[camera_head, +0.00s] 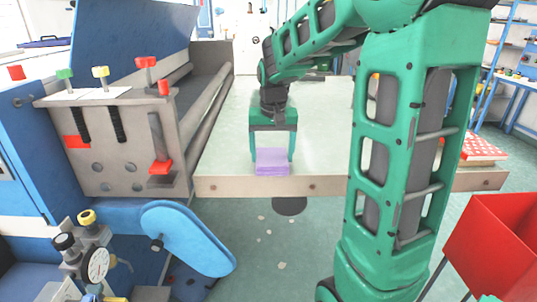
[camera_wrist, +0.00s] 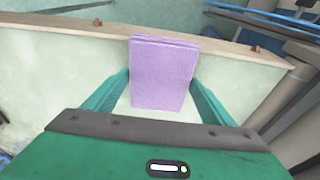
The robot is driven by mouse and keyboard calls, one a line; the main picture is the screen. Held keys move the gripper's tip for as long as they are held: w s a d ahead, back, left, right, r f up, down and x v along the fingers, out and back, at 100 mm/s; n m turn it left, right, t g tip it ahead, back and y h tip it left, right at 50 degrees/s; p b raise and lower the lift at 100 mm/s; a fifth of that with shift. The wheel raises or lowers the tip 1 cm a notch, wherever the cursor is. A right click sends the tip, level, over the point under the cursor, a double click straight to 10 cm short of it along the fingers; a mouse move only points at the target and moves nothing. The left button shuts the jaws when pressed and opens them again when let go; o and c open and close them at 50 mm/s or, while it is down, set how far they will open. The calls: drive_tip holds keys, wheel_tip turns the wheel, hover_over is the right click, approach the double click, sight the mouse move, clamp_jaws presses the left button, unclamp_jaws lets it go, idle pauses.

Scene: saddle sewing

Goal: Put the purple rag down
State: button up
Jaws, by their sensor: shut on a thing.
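The purple rag (camera_head: 272,161) is a folded, flat-sided block at the front edge of the pale table (camera_head: 225,160). My gripper (camera_head: 272,155) is above the table's front part, pointing down, with its green fingers on both sides of the rag. In the wrist view the rag (camera_wrist: 163,73) stands out between the two fingers of my gripper (camera_wrist: 160,85), which are shut on it. I cannot tell whether the rag's underside touches the table.
A grey and blue machine (camera_head: 130,145) with red, green and yellow knobs stands at the left of the table. A red-and-white patterned item (camera_head: 482,148) lies at the table's right. A red bin (camera_head: 490,245) is at the lower right. The tabletop around the rag looks clear.

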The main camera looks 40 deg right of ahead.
sight(272, 161)
drive_tip(key=o, duration=1.1)
drive_tip(key=shift+f, duration=0.1)
wheel_tip(272, 161, up, 11)
drive_tip(key=s+a, duration=0.1)
drive_tip(key=s, duration=0.1)
drive_tip(key=shift+g+y, duration=0.7)
drive_tip(key=shift+g, duration=0.2)
drive_tip(key=s+f, duration=0.4)
drive_tip(key=s, duration=0.4)
drive_tip(key=s+a+f, duration=0.1)
drive_tip(key=s+f, duration=0.4)
drive_tip(key=s, duration=0.4)
drive_tip(key=s+f, duration=0.5)
drive_tip(key=s, duration=0.4)
drive_tip(key=shift+a+f, duration=0.15)
drive_tip(key=shift+a, duration=0.25)
